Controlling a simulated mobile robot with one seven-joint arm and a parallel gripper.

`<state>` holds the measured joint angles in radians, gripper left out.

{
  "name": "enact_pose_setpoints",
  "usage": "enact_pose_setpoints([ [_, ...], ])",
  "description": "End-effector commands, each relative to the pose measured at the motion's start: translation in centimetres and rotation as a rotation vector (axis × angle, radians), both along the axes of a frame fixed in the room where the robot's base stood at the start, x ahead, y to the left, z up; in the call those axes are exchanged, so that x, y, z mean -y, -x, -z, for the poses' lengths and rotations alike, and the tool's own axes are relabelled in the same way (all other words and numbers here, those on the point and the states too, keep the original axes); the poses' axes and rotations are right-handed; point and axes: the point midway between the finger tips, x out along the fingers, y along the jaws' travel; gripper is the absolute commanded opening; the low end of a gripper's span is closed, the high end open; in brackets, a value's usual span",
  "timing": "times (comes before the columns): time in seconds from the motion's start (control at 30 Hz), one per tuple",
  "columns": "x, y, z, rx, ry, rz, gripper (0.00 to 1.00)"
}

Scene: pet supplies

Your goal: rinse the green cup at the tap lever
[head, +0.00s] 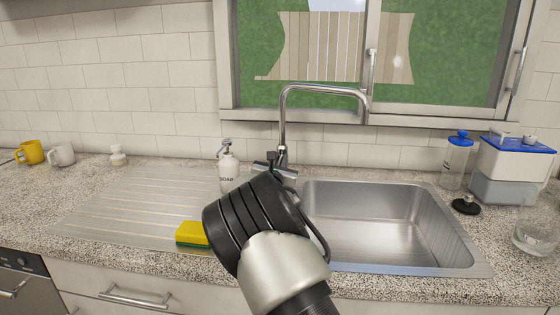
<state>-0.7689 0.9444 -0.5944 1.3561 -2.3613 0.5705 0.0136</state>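The chrome tap (322,88) stands behind the sink, its spout arching right over the basin. Small metal and dark parts show at its base, where the lever is partly covered by my arm; I cannot tell whether anything touches the lever. My arm rises from the bottom centre toward the tap base, and its wrist hides nearly all of my gripper (272,163). Its fingers cannot be made out, nor whether they hold anything. No green cup is visible. A yellow mug (31,152) and a white mug (62,154) stand at the far left.
The steel sink basin (375,215) looks empty. A soap bottle (228,165) stands left of the tap. A yellow-green sponge (191,235) lies on the ribbed drainboard (130,205), otherwise clear. A blue-lidded bottle (456,160), blue-topped container (515,160) and glass jar (537,232) stand right.

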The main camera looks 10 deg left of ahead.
Motion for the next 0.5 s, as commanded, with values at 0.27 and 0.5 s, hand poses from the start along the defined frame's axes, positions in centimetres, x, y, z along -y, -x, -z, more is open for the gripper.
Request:
enact_pose_setpoints([
  [0.27,0.2,-0.1,-1.0,-0.052,-0.005,0.004,0.0],
  [0.5,0.1,-0.1,-0.7,-0.133,-0.005,0.001,0.0],
])
